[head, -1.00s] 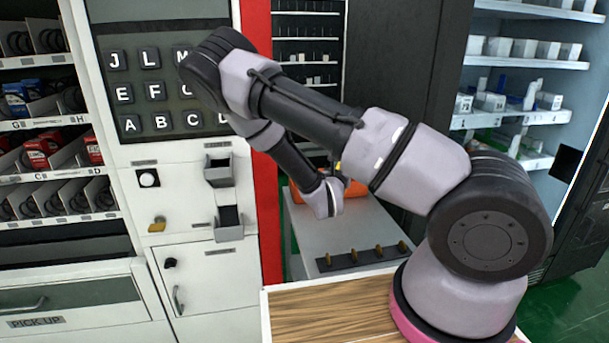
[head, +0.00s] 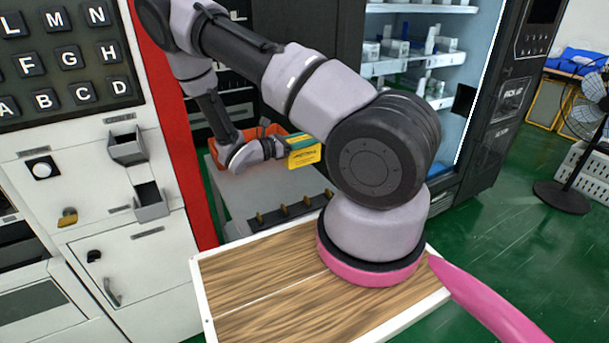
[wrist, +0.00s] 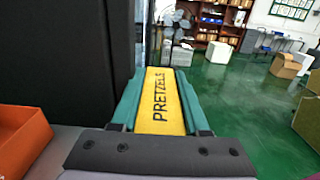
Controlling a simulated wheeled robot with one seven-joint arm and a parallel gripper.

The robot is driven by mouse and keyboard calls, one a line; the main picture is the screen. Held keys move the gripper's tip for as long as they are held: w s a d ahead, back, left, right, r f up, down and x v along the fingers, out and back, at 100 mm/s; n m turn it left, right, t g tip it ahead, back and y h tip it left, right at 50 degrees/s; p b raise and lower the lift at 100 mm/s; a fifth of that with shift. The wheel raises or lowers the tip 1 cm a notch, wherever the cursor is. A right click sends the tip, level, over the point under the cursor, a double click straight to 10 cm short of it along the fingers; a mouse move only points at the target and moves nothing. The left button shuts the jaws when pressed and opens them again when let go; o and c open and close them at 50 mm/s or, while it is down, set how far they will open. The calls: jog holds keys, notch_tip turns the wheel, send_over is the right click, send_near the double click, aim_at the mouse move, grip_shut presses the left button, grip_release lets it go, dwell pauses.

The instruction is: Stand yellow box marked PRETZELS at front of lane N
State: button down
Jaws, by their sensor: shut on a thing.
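The yellow box marked PRETZELS (wrist: 161,103) is between the two green fingers of my gripper (wrist: 160,105) in the wrist view, its lettering facing the camera. My gripper is shut on it. In the head view the yellow box (head: 305,158) is held up in my gripper (head: 296,143), beside an orange bin and above a grey surface. Lane N is not readable in these frames; only a keypad key N (head: 97,12) shows at the upper left.
An orange bin (head: 222,153) is close to the gripper; it also shows in the wrist view (wrist: 20,138). The vending machine front (head: 95,190) is at the left. A wooden top (head: 255,285) lies in front. A fan (head: 562,195) stands at the far right on open green floor.

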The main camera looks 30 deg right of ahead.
aim_at(306, 161)
notch_tip(306, 161, down, 8)
jog(key=shift+f, duration=0.1)
dwell(0.4)
jog(key=shift+c, duration=2)
grip_release()
jog(key=shift+f, duration=0.15)
jog(key=shift+a, duration=0.3)
jog(key=a, duration=1.1)
jog(key=shift+s+a, duration=0.2)
